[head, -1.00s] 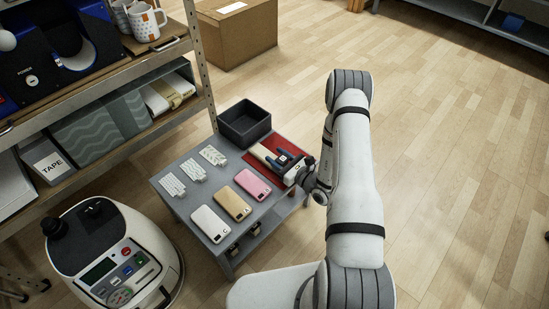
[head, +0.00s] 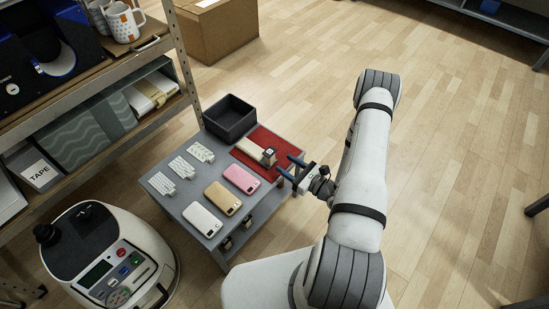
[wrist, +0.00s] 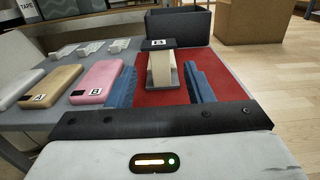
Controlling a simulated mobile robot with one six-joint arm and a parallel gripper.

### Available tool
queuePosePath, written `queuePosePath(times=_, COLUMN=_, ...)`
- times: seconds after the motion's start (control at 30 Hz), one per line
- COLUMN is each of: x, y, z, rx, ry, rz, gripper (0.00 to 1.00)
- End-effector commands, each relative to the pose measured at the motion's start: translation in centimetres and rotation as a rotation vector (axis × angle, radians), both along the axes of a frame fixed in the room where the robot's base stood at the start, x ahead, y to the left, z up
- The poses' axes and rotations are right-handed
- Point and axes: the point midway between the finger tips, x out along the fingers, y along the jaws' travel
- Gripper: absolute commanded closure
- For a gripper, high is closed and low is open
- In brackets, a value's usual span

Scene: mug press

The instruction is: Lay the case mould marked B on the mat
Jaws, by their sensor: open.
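My gripper (head: 290,166) is open and empty, off the mould's near end at the mat's right edge. In the wrist view its blue fingers (wrist: 160,78) stand apart, left and right of the mould and short of it.
A pink phone case marked B (head: 241,178), a gold one (head: 222,198) and a white one (head: 202,219) lie on the grey table beside the mat. White pieces (head: 183,167) lie behind them. A dark bin (head: 229,118) stands at the back. More moulds sit below the tabletop.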

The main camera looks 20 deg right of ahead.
Motion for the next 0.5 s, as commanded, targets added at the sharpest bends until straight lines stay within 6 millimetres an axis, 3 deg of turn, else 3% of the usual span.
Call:
queuePosePath(times=0.17, x=-0.9, y=-0.5, z=0.4, rx=-0.001, ry=-0.005, rz=0.011, gripper=0.53)
queuePosePath(times=0.27, x=-0.6, y=0.3, z=2.1, rx=-0.014, ry=-0.026, rz=0.079, gripper=0.53)
queuePosePath(times=0.4, x=-0.6, y=3.3, z=7.1, rx=-0.065, ry=-0.084, rz=0.295, gripper=0.53)
queuePosePath(times=0.5, x=-1.6, y=5.9, z=11.1, rx=-0.13, ry=-0.129, rz=0.491, gripper=0.53)
